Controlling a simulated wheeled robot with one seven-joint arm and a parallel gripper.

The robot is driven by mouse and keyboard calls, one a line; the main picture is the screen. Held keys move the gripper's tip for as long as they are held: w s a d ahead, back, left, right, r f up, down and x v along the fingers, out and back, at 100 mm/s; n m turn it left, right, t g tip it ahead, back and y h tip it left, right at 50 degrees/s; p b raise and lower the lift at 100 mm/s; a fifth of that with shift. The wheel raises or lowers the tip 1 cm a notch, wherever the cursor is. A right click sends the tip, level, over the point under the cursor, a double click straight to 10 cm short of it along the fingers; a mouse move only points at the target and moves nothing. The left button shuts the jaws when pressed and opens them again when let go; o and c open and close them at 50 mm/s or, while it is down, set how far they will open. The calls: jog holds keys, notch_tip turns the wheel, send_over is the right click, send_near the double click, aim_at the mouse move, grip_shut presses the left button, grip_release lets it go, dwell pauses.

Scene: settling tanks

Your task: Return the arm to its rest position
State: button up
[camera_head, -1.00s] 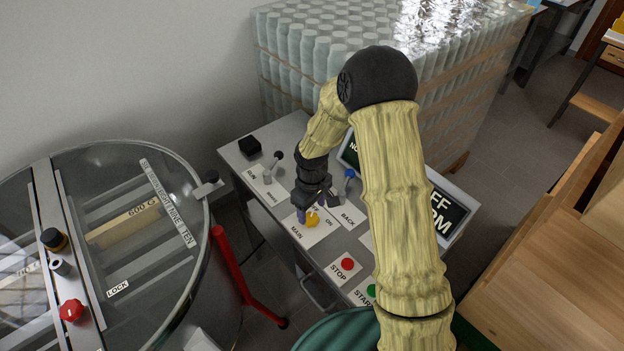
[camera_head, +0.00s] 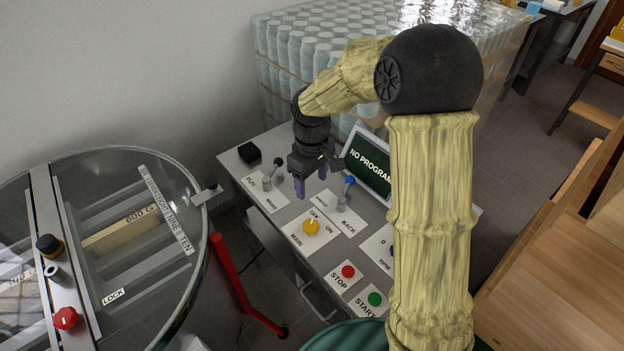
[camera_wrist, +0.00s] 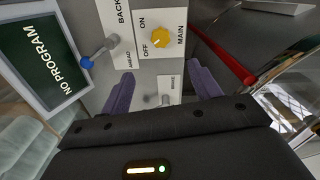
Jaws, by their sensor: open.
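My gripper (camera_head: 312,184) hangs above the control desk, open and empty, its two purple fingers pointing down. It is above and behind the yellow MAIN knob (camera_head: 311,227), apart from it. In the wrist view my gripper's fingers (camera_wrist: 158,92) are spread, with the yellow knob (camera_wrist: 160,37) beyond them. The knob's pointer direction is too small to tell for sure. My arm rises on the right of the head view and bends over the desk, hiding part of the panel.
On the desk (camera_head: 262,222) are a blue-tipped lever (camera_head: 347,187), a black-tipped lever (camera_head: 272,172), a red STOP button (camera_head: 348,271), a green START button (camera_head: 374,298) and a screen (camera_head: 368,165) reading NO PROGRAM. A glass-lidded drum (camera_head: 120,250) stands left; wrapped jars (camera_head: 290,50) stand behind.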

dwell(0.3)
jog(key=s+d+m+t, duration=0.1)
jog(key=s+d+m, duration=0.3)
jog(key=s, duration=0.4)
jog(key=s+d+r+m+t, duration=0.1)
jog(key=s+d+m, duration=0.3)
jog(key=s+d, duration=0.2)
jog(key=shift+s+m+t, duration=0.3)
jog(key=shift+s+m, duration=0.1)
jog(key=shift+s, duration=0.7)
